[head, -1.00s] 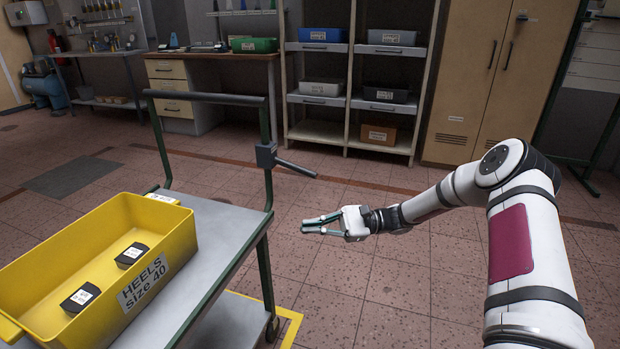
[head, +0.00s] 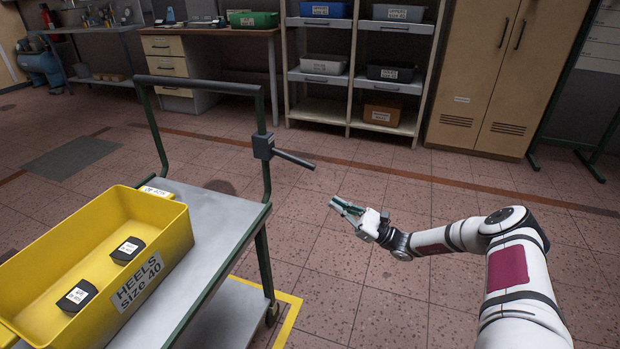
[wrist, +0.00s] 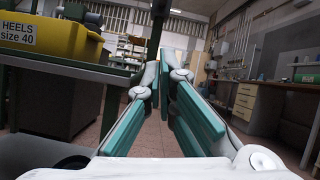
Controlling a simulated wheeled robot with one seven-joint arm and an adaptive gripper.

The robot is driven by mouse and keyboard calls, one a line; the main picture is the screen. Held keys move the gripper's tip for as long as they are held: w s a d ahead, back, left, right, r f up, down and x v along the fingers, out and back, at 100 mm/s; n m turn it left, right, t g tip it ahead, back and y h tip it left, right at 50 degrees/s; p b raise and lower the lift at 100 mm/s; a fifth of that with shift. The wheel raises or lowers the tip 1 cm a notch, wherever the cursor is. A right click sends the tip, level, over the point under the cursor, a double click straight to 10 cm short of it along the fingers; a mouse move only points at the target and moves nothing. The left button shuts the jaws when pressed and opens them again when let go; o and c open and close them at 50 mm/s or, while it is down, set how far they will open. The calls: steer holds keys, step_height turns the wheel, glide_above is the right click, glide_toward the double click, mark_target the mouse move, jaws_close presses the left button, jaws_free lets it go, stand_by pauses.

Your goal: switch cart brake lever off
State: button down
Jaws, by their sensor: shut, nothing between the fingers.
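The cart (head: 222,222) stands at the left with a dark green frame and a grey top. Its brake lever (head: 295,159) is a dark bar sticking out to the right and slightly down from a box (head: 263,146) on the right handle post. My gripper (head: 337,204) is right of and below the lever's tip in the head view, apart from it. Its green-padded fingers are shut and empty and point up and left. They also show in the wrist view (wrist: 161,78), where I cannot make out the lever.
A yellow bin (head: 178,238) labelled "HEELS size 40" sits on the cart with two dark labelled pieces inside. Shelves (head: 348,68) with bins, a workbench (head: 205,31) and a tan cabinet (head: 480,75) stand at the back. The floor around my gripper is clear.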

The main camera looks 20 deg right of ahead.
mark_target(293, 159)
steer(key=w+a+r+b, duration=0.1)
steer(key=w+a+r, duration=0.2)
steer(key=a+r, duration=0.4)
steer(key=shift+w+r, duration=0.3)
steer(key=shift+r, duration=0.45)
steer(key=shift+r, duration=0.15)
steer(key=shift+s+d+r+h+p, duration=0.15)
steer(key=shift+h+p, duration=0.15)
steer(key=shift+p, duration=0.3)
